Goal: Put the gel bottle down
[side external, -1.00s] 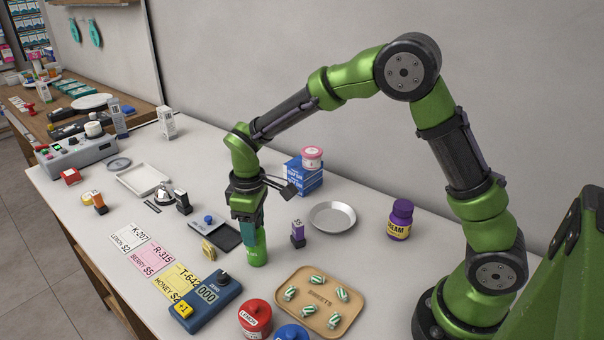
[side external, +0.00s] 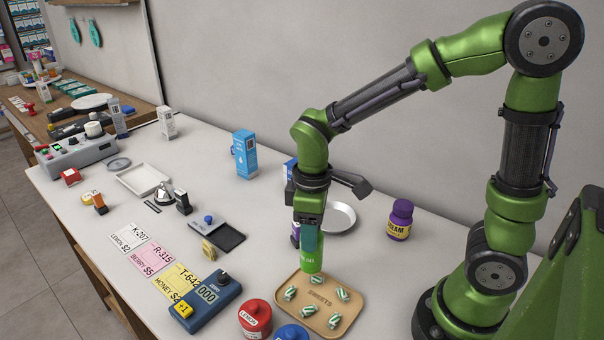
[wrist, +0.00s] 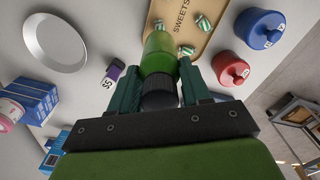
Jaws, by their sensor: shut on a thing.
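My gripper (side external: 309,236) is shut on the green gel bottle (side external: 311,263), which hangs upright below the fingers. In the side view the bottle overlaps the back edge of the tan sweets tray (side external: 330,328); I cannot tell whether its base touches anything. In the wrist view the bottle (wrist: 160,55) and its black cap (wrist: 158,88) sit between the teal fingers (wrist: 160,92), with the tray beyond it. The bottle's label is mostly hidden.
Striped sweets lie on the tray. A red lidded jar (side external: 255,318) and a blue one (side external: 291,333) stand in front. A silver dish (side external: 341,217) and purple jar (side external: 400,220) are behind.

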